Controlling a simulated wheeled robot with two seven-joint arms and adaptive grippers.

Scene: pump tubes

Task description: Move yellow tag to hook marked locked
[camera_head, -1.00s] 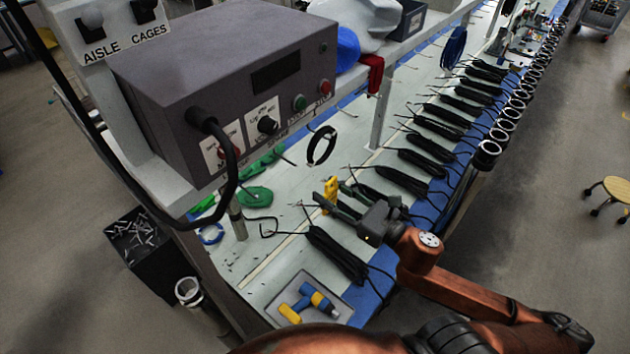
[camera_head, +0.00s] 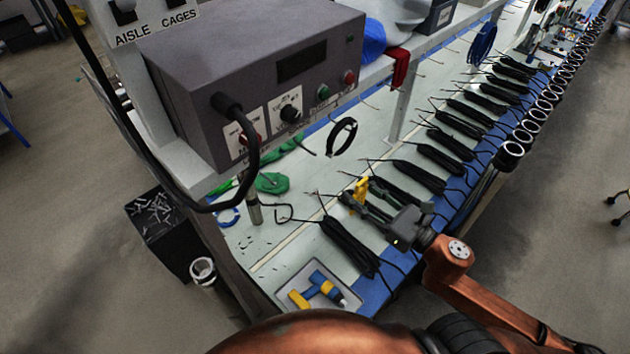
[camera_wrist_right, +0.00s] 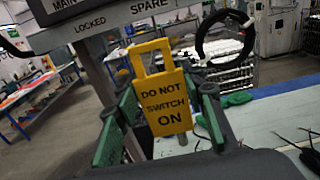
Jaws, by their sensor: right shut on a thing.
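The yellow tag (camera_head: 361,190) is held up above the bench in my right gripper (camera_head: 364,202). In the right wrist view the tag (camera_wrist_right: 162,98) faces the camera, reads "DO NOT SWITCH ON" and has an open loop at its top. It stands nearly upright between the green fingers of the right gripper (camera_wrist_right: 160,118), which is shut on it. A "LOCKED" label (camera_wrist_right: 90,24) is on the shelf edge, up and left of the tag. A "SPARE" label (camera_wrist_right: 150,5) is right of it. The hook under "LOCKED" cannot be made out. My left gripper is not in view.
A black ring (camera_head: 341,137) hangs beneath the shelf, right of the tag in the wrist view. The grey control box (camera_head: 255,80) stands on the shelf. Black cable bundles (camera_head: 350,247) line the bench. A tray (camera_head: 350,306) with tools lies at the near end.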

